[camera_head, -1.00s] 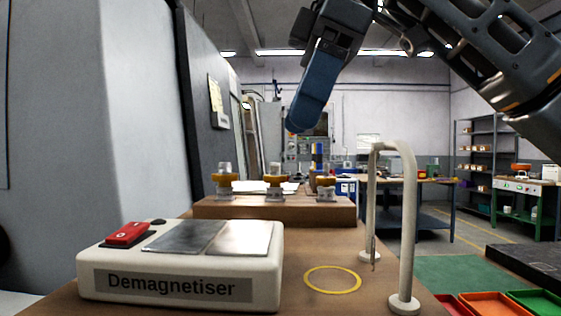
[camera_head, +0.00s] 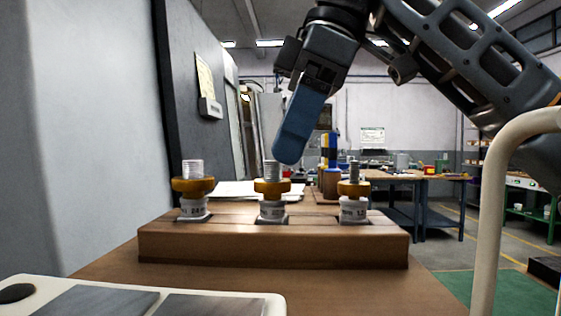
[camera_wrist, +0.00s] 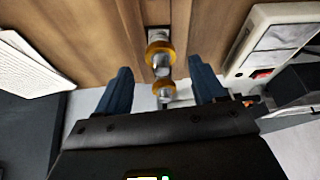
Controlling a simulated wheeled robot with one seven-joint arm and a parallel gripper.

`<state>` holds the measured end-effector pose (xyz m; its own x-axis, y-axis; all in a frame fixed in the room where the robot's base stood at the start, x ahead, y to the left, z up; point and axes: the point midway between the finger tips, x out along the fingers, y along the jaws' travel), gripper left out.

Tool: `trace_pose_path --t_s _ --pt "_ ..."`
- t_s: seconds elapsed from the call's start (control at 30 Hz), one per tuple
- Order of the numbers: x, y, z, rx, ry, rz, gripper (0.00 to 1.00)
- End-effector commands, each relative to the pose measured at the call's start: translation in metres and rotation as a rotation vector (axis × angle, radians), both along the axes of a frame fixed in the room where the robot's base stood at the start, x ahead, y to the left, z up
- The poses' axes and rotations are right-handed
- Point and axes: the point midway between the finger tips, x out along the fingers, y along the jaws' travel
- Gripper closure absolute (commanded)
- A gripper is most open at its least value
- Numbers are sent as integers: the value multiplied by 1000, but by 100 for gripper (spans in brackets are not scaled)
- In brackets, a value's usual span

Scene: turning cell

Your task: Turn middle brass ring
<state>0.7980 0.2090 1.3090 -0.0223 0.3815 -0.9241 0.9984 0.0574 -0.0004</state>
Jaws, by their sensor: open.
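Three brass rings sit on upright threaded gauges in a row along a wooden block (camera_head: 272,248) in the head view. The middle brass ring (camera_head: 272,187) is around the middle gauge, whose threaded top (camera_head: 272,170) stands above it. The left ring (camera_head: 193,185) and right ring (camera_head: 353,189) flank it. My gripper (camera_head: 288,152) points down, its blue finger above and slightly right of the middle gauge, apparently clear of it. In the wrist view my gripper (camera_wrist: 162,80) is open and empty, with two brass rings between or beyond its fingers; I cannot tell which they are.
The demagnetiser (camera_head: 150,305) lies in front of the block. A pale hooped rail (camera_head: 490,220) stands at the near right. Papers (camera_head: 232,189) and a blue-yellow item (camera_head: 329,150) are behind the block. The space directly above the gauges holds only my gripper.

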Motion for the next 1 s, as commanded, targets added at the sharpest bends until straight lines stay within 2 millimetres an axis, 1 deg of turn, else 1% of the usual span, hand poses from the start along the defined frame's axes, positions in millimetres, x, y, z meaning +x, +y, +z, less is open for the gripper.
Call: trace_pose_path --t_s 0.03,0.1,0.2,0.33,0.57,1.0 --pt "0 3 -7 1 1 0 31" --pt "-1 6 -15 0 1 0 31" --pt "-1 9 -22 1 0 0 31" --pt "-1 11 -27 1 0 0 31" --pt "-1 12 -27 1 0 0 31" --pt "-1 11 -27 1 0 0 73"
